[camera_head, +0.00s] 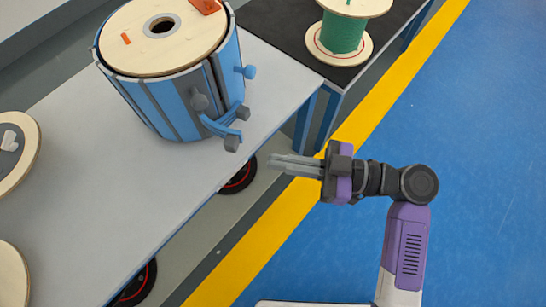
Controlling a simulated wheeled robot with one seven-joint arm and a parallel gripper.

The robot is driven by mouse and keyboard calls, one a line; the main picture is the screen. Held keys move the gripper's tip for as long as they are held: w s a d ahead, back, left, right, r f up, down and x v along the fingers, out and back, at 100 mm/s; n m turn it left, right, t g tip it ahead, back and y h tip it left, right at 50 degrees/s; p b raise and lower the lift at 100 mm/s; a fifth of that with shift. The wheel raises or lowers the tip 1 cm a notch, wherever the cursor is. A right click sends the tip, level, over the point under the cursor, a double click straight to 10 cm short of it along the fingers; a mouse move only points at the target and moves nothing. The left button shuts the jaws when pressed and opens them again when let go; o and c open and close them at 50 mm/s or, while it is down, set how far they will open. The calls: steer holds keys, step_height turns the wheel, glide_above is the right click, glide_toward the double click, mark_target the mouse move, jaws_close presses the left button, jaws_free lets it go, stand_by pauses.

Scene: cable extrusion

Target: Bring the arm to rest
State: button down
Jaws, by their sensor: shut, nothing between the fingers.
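My gripper (272,163) is at the picture's middle, with its fingers pointing left. Its fingers are together and hold nothing. It is over the floor beside the right edge of the light grey table, apart from the table and the things on it. My purple and dark grey arm rises from the bottom right and bends left at a dark round joint.
A blue slatted drum (155,100) with a wooden top and protruding handles stands on the grey table (110,190). A green spool (342,34) stands on a black-topped table (283,27). Wooden discs show at the left edge. The blue floor (480,170) at right is clear.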

steer(key=s+d, duration=0.1)
steer(key=d, duration=0.6)
steer(key=shift+s+d, duration=0.2)
steer(key=shift+s, duration=0.05)
steer(key=shift+w, duration=0.1)
